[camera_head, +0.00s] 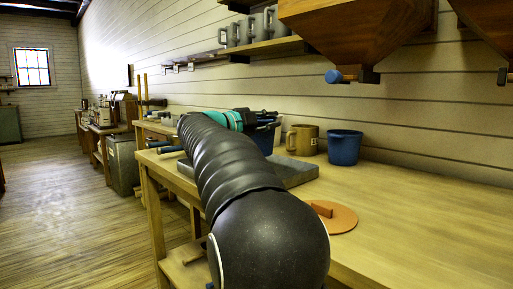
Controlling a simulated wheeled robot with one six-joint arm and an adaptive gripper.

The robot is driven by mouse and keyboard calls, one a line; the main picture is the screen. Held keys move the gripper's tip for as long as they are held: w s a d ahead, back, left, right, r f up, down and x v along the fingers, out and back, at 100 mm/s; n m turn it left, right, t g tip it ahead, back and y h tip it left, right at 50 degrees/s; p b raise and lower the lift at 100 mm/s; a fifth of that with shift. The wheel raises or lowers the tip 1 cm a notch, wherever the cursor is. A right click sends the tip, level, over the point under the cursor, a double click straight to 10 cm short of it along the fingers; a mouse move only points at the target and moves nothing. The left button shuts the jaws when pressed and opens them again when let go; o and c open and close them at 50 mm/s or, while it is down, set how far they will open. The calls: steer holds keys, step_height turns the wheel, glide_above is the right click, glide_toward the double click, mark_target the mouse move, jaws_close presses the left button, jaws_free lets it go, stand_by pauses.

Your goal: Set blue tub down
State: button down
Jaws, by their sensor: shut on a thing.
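My gripper (264,118) is out over the left part of the wooden bench, at the far end of my dark arm. It is shut on a dark blue tub (267,141), which shows just past the arm. My arm hides much of this tub, so I cannot tell whether its base touches anything. A second blue tub (345,147) stands upright on the bench near the wall, to the right of the gripper and apart from it.
A brown mug (303,140) stands between the tubs. A grey tray (299,173) lies partly hidden behind my arm. An orange disc with a handle (337,219) lies on the bench (430,222), whose right side is clear. Wooden hoppers (350,35) hang above.

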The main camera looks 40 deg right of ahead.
mark_target(257, 141)
steer(key=w, duration=0.1)
steer(key=w+a+f, duration=0.1)
steer(key=w+f, duration=0.1)
steer(key=shift+w+a+f, duration=0.1)
steer(key=shift+a+f, duration=0.05)
steer(key=shift+a, duration=0.25)
steer(key=shift+f+b, duration=0.8)
steer(key=shift+f, duration=1.2)
steer(key=c, duration=1.1)
jaws_free()
steer(key=shift+a, duration=0.1)
steer(key=a+p, duration=0.1)
steer(key=a, duration=1)
steer(key=shift+a+f, duration=0.1)
steer(key=shift+a, duration=0.3)
